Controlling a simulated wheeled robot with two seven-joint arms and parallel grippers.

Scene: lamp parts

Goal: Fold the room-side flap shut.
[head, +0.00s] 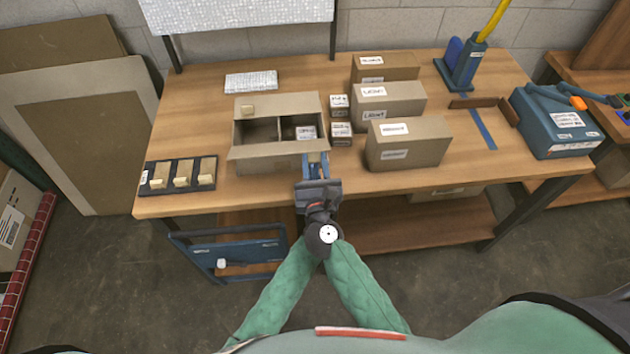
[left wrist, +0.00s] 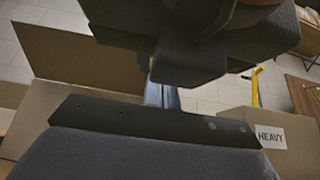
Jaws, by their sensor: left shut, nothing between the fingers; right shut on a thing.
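The open tan carton (head: 265,166) stands at the table's near edge, its dark inside divided. Its room-side flap (head: 262,151) is a pale strip along the near rim, not folded over the opening. Its far flap (head: 285,104) stands open. My two arms meet in front of the carton, and their dark grippers overlap. In the left wrist view, dark gripper bodies frame a blue finger (left wrist: 163,95) beside a tan panel (left wrist: 75,55).
Closed cartons (head: 408,142) stand right of the open one, with small white-labelled boxes (head: 340,130) between. A dark rack (head: 180,176) with tan blocks lies at the left. A blue toolbox (head: 556,125) stands at the right. The table's left rear is fairly clear.

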